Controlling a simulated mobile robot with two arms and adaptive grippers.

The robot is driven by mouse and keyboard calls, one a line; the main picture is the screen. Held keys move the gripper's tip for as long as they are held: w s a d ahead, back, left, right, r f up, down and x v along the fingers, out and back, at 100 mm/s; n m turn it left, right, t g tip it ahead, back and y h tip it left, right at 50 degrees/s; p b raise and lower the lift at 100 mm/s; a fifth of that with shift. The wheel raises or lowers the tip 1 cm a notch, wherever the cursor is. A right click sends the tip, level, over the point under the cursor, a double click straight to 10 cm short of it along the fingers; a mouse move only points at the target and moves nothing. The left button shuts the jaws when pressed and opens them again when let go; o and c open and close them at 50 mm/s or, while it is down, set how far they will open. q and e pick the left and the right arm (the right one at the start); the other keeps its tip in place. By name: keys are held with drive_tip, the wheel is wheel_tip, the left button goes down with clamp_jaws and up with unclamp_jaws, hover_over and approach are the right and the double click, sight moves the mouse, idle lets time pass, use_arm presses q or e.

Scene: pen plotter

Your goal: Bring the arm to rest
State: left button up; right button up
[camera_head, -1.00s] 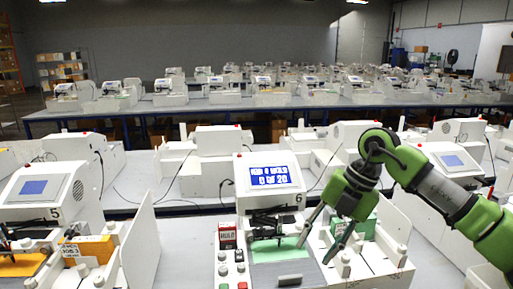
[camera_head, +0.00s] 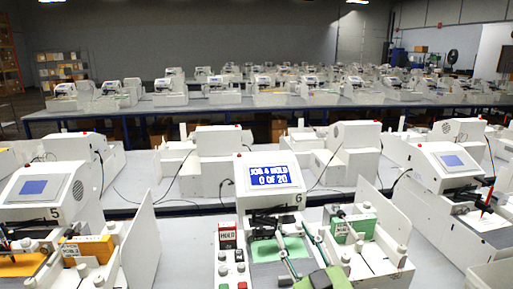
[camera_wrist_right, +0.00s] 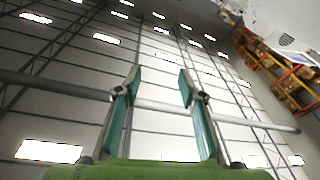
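My right gripper (camera_head: 292,230) comes up from the bottom edge of the head view, its two fingers apart and pointing up, in front of plotter station 6 (camera_head: 266,198). In the right wrist view the same gripper (camera_wrist_right: 160,73) is open, with nothing between its fingers and the ceiling beyond them. Most of my right arm is below the head view; only its green part (camera_head: 322,280) shows at the bottom edge. The screen (camera_head: 271,177) of station 6 reads "JOG & HOLD 0 OF 20". My left gripper is out of view.
Station 6 has a green sheet (camera_head: 266,251) on its bed, partly hidden by my gripper. A green box (camera_head: 353,226) stands to its right and a HOLD box (camera_head: 227,235) to its left. Station 5 (camera_head: 48,188) is at left; another plotter (camera_head: 452,160) is at right.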

drive_tip(key=s+d+f+m+g+h, duration=0.2)
drive_tip(key=s+d+f+g+h, duration=0.25)
drive_tip(key=f, duration=0.65)
drive_tip(key=s+d+f+m+g+h, duration=0.1)
drive_tip(key=s+d+f+m+g, duration=0.3)
drive_tip(key=s+f, duration=0.5)
drive_tip(key=s+d+f+n+g, duration=0.1)
drive_tip(key=s+d+f+g, duration=0.15)
drive_tip(key=s+f, duration=0.45)
drive_tip(key=s+d+f+g, duration=0.1)
drive_tip(key=s+f+g, duration=0.3)
drive_tip(key=s, duration=0.7)
wheel_tip(320, 180, down, 32)
drive_tip(key=s+f+g+b, duration=0.1)
drive_tip(key=s+g+b, duration=0.15)
drive_tip(key=b, duration=0.35)
drive_tip(key=s+d+f+b, duration=0.2)
drive_tip(key=s+f+b, duration=0.2)
drive_tip(key=s+f, duration=1.3)
wheel_tip(320, 180, down, 2)
drive_tip(key=shift+d+f+n+g, duration=0.25)
drive_tip(key=shift+d+n+g, duration=0.05)
drive_tip(key=shift+g, duration=0.05)
